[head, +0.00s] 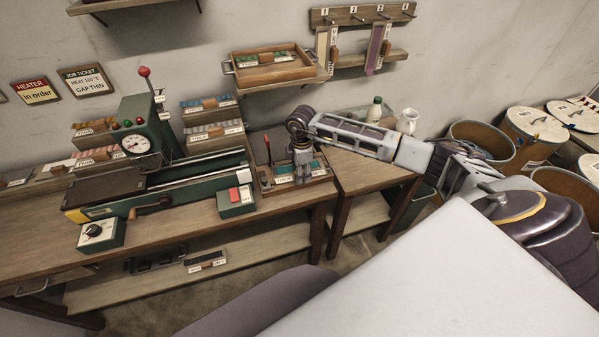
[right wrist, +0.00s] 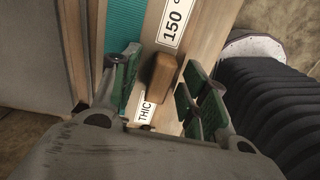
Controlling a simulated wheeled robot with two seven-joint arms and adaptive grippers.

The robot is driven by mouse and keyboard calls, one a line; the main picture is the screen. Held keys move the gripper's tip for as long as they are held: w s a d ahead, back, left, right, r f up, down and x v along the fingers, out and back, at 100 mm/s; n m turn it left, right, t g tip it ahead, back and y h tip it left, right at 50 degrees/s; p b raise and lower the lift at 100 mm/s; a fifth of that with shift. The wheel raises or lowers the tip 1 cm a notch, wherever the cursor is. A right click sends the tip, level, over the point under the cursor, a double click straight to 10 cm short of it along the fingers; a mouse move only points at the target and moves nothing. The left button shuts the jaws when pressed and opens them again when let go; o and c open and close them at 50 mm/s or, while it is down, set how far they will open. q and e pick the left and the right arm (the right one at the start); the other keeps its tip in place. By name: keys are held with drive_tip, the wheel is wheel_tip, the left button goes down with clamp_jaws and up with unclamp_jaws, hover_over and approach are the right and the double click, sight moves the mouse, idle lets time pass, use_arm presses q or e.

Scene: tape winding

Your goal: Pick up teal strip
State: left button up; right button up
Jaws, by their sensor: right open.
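A teal strip (head: 284,170) lies in a low wooden tray (head: 267,190) on the bench, partly hidden by my right gripper. In the right wrist view the ribbed teal strip (right wrist: 126,22) runs beside a wooden bar with a "150" label (right wrist: 174,22) and a "THIC" label. A wooden block handle (right wrist: 162,76) stands between the fingers, apart from them as far as I can see. My right gripper (head: 302,176) points down over the tray and is open, with its green-padded fingers (right wrist: 160,92) on both sides of the handle. My left gripper is not in view.
A green machine with a dial (head: 136,145) stands left of the tray, with a small green box with a red button (head: 236,200) in front. A red-handled lever (head: 267,148) rises at the tray's back left. A white jug (head: 407,121) stands right.

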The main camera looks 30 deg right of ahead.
drive_tip(key=shift+c, duration=0.2)
clamp_jaws()
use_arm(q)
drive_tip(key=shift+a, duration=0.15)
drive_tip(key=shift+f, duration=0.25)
